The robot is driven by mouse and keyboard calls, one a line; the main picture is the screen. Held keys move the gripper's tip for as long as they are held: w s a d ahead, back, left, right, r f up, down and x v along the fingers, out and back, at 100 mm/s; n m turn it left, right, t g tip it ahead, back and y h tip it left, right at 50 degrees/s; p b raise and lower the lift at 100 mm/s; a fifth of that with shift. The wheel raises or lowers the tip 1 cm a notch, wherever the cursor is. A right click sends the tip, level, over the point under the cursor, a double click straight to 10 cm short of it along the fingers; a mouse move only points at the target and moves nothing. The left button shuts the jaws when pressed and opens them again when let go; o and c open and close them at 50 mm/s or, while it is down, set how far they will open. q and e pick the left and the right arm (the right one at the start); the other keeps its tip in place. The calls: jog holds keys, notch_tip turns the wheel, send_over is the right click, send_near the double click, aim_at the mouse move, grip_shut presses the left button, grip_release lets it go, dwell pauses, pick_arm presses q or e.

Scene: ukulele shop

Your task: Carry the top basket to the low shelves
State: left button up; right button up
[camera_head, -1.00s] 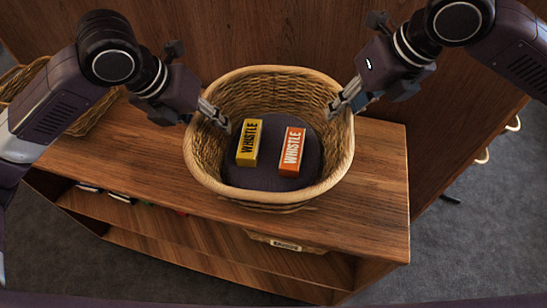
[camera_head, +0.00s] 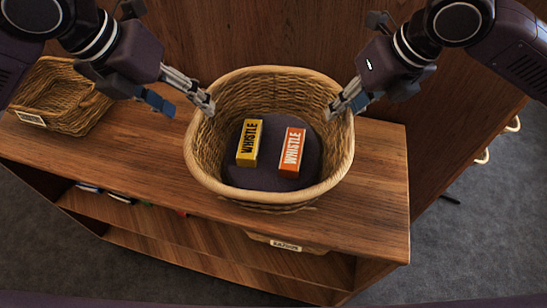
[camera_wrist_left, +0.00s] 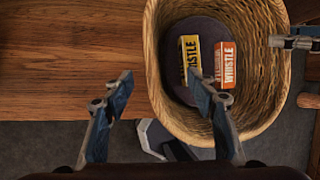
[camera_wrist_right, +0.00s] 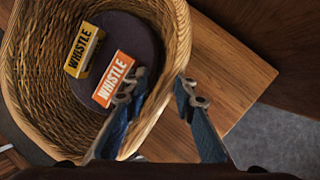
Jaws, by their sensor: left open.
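The round wicker basket (camera_head: 270,199) stands upright on the wooden shelf top, holding a yellow WHISTLE box (camera_head: 249,143) and an orange WHISTLE box (camera_head: 292,152) on a dark round base. My left gripper (camera_head: 183,102) is open at the basket's left rim. In the left wrist view, its spread fingers (camera_wrist_left: 166,83) lie on either side of the rim, without visibly pinching it. My right gripper (camera_head: 343,100) is at the right rim.
A second, empty wicker basket (camera_head: 75,110) with a label is on the left of the wooden top (camera_head: 375,190). A lower shelf (camera_head: 150,228) is below, with a labelled container (camera_head: 290,245) under the front edge. A wooden panel (camera_head: 230,30) stands behind; grey floor lies around.

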pick_arm(q)
jog(key=v, duration=0.2)
jog(key=shift+a+r, duration=0.1)
jog(key=shift+r, duration=0.15)
pick_arm(e)
jog(key=o, duration=0.8)
jog(key=shift+r, duration=0.1)
jog(key=v, duration=1.1)
jog(key=shift+d+r, duration=0.2)
jog(key=shift+r, duration=0.15)
pick_arm(q)
jog(key=shift+s+f, duration=0.1)
jog(key=shift+s, duration=0.05)
pick_arm(e)
jog(key=shift+s+f, duration=0.1)
jog(key=shift+s, duration=0.1)
